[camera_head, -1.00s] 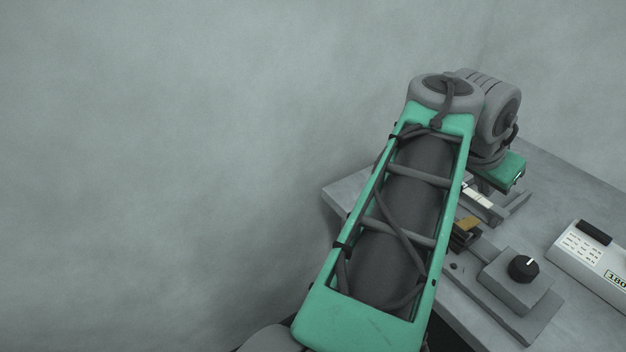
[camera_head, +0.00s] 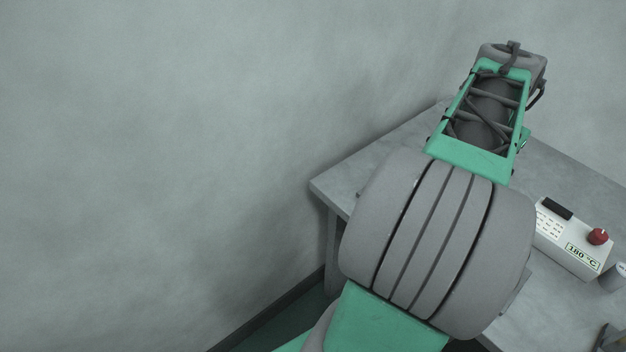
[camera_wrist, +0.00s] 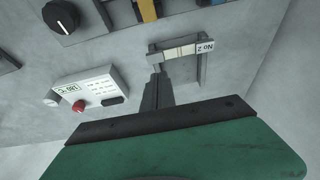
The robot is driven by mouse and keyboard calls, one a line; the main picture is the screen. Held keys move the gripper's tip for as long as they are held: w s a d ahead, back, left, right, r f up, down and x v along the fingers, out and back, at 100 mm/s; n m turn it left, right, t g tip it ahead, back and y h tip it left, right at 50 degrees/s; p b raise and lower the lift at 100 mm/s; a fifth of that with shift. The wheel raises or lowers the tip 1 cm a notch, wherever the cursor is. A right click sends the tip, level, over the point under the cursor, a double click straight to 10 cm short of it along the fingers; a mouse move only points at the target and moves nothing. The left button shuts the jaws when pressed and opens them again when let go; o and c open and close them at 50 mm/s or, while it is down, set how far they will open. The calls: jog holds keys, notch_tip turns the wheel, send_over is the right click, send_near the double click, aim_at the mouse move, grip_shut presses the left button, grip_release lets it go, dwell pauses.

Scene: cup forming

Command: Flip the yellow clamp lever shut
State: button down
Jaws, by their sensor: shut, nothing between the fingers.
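The yellow clamp lever (camera_wrist: 148,10) shows in the wrist view at the top edge, cut off by the frame, between dark parts of its fixture. How far it is swung cannot be told. In the head view my arm hides it. My gripper (camera_wrist: 156,72) shows as dark fingers pressed together, empty, reaching up from the green palm in the wrist view. The fingertips lie below the lever in the picture, apart from it, close to the left end of a pale bar labelled No 2 (camera_wrist: 182,51). In the head view the fingers are hidden behind my arm.
A white control box (camera_head: 570,238) reading 180 °C with a red knob (camera_head: 598,236) stands on the grey table (camera_head: 375,150). A black dial (camera_wrist: 62,15) on a grey block is at the wrist view's upper left.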

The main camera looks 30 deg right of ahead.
jog(key=d+r+p+v, duration=0.1)
jog(key=d+p+v, duration=0.1)
jog(key=v, duration=0.7)
jog(key=w+a+f+n+t+p, duration=0.15)
jog(key=w+a+n, duration=0.35)
jog(key=w+a, duration=0.6)
jog(key=w+a+f+n+y+p, duration=0.1)
jog(key=a+f+n, duration=0.3)
jog(key=a, duration=1.1)
jog(key=w+a+f+n+t+y+p, duration=0.1)
jog(key=a+f+n+p, duration=0.3)
jog(key=a, duration=1.1)
jog(key=shift+w+n+y, duration=0.2)
jog(key=shift+n+y, duration=0.7)
jog(key=shift+n, duration=0.4)
jog(key=shift+s+a+f+n, duration=0.15)
jog(key=shift+s+a+n, duration=0.1)
jog(key=shift+a, duration=0.2)
jog(key=shift+s+a+f+n, duration=0.15)
jog(key=shift+s+a, duration=0.05)
jog(key=shift+a, duration=0.25)
